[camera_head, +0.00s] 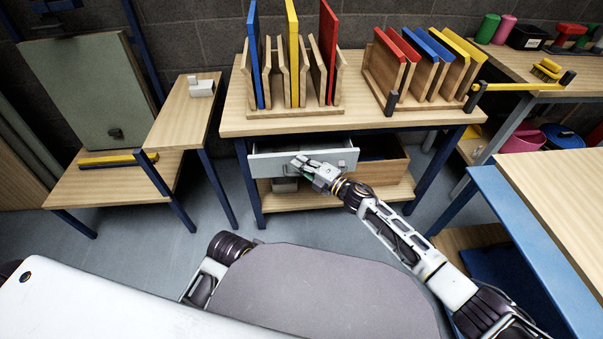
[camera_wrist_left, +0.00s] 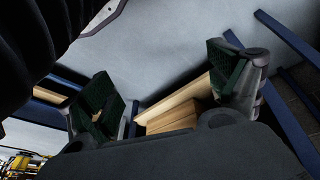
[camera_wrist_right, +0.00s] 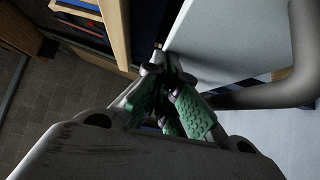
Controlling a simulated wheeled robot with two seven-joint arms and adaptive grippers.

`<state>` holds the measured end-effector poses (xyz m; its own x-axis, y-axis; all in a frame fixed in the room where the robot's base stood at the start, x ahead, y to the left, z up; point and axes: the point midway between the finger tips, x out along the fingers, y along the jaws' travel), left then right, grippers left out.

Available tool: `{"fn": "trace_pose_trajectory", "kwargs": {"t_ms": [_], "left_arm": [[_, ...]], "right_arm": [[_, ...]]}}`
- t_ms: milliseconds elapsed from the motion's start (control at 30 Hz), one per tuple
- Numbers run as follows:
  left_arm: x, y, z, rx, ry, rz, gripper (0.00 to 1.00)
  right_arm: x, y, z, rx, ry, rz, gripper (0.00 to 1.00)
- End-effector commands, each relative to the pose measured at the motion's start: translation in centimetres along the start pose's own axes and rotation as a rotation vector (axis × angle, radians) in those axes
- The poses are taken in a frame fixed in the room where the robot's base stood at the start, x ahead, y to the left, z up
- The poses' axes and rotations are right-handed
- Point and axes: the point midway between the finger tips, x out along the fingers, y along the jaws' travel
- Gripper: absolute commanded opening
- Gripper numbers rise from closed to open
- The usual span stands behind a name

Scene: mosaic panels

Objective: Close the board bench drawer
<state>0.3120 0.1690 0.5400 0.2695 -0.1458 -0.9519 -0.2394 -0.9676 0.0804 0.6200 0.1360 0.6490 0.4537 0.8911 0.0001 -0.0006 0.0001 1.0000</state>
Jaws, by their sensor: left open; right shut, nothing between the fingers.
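The board bench (camera_head: 355,118) has a wooden top and blue legs. Its drawer (camera_head: 265,166), with a pale grey front, is under the left part of the top and stands out somewhat from the bench. My right gripper (camera_head: 303,163) is shut and empty, with its fingertips at the drawer front; whether they touch it is unclear. In the right wrist view the shut fingers (camera_wrist_right: 165,68) point at the edge of a pale panel (camera_wrist_right: 225,38). My left gripper (camera_wrist_left: 165,92) is open and empty in its wrist view, and does not show in the head view.
Coloured boards stand in a left rack (camera_head: 290,108) and a right rack (camera_head: 385,72) on the bench. A wooden box (camera_head: 385,171) is right of the drawer. A small side table (camera_head: 185,115) stands at left, and a blue-edged table (camera_head: 530,220) at right. Grey floor lies before the bench.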

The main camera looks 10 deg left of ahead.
Motion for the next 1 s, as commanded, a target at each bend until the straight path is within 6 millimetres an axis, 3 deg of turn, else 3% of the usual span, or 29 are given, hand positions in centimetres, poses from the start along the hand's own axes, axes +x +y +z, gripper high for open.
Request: {"fn": "trace_pose_trajectory", "kwargs": {"t_ms": [267,400,700,1000], "left_arm": [[-1.6,0.4,-0.6,0.007,0.038,0.01,0.91],[0.4,0.6,-0.2,0.004,0.056,0.026,0.91],[2.8,1.1,-0.2,-0.007,0.102,0.052,0.91],[3.3,1.2,-0.4,-0.011,0.118,0.059,0.91]], "right_arm": [[1.8,-0.1,1.8,-0.001,-0.001,0.0,0.0],[2.6,-0.1,2.5,0.0,0.0,0.001,0.0],[4.0,-0.1,4.0,0.0,0.0,0.001,0.0],[4.3,0.0,4.4,0.0,-0.001,0.0,0.0]]}}
